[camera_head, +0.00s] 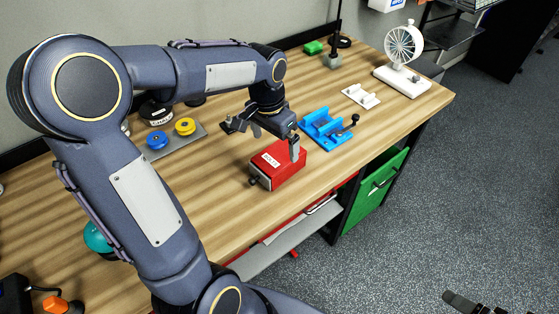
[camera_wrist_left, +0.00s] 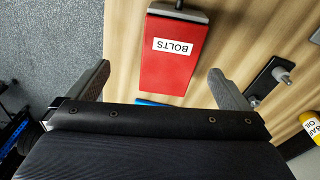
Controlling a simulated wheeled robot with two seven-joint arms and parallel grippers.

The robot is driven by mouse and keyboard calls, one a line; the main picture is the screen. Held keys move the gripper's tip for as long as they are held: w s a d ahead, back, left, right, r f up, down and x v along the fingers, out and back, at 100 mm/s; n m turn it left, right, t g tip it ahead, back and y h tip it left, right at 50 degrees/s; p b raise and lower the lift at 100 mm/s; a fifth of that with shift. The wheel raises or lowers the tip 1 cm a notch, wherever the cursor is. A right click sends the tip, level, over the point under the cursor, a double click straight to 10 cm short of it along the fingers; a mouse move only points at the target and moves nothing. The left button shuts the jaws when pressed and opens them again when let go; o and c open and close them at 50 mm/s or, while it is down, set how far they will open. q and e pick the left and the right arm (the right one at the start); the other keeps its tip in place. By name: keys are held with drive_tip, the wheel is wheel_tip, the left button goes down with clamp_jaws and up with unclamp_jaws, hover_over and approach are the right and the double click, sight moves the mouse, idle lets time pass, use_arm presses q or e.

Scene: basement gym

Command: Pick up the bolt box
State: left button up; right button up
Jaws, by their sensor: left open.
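The bolt box is a red box (camera_head: 285,176) with a white BOLTS label, on the wooden workbench near its front edge. My left gripper (camera_head: 262,142) is open just above and behind it, one finger close over its right side. In the left wrist view the red box (camera_wrist_left: 172,62) lies ahead, between the lines of the two open fingers (camera_wrist_left: 160,74), with nothing gripped. A dark piece at the lower right edge of the head view (camera_head: 468,303) looks like part of my right gripper; its jaws are not clear.
A blue fixture (camera_head: 322,128) with a black-knobbed lever stands right of the box. A grey plate with blue and yellow discs (camera_head: 170,138) lies left. A white bracket (camera_head: 360,95) and white fan-like device (camera_head: 403,60) stand farther right. Bare bench (camera_head: 235,215) lies in front-left.

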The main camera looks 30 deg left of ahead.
sight(279, 154)
use_arm(q)
drive_tip(key=shift+m+g+y, duration=0.3)
drive_tip(key=shift+m+g, duration=0.1)
drive_tip(key=w+f, duration=0.3)
drive_tip(key=shift+w+a+f, duration=0.2)
drive_tip(key=shift+w+a, duration=0.1)
drive_tip(key=shift+a, duration=0.1)
drive_tip(key=f, duration=0.7)
drive_tip(key=shift+s+d+f+p, duration=0.15)
drive_tip(key=shift+s+f+p, duration=0.15)
drive_tip(key=shift+p, duration=0.1)
drive_tip(key=shift+w+r, duration=0.1)
drive_tip(key=c, duration=1.1)
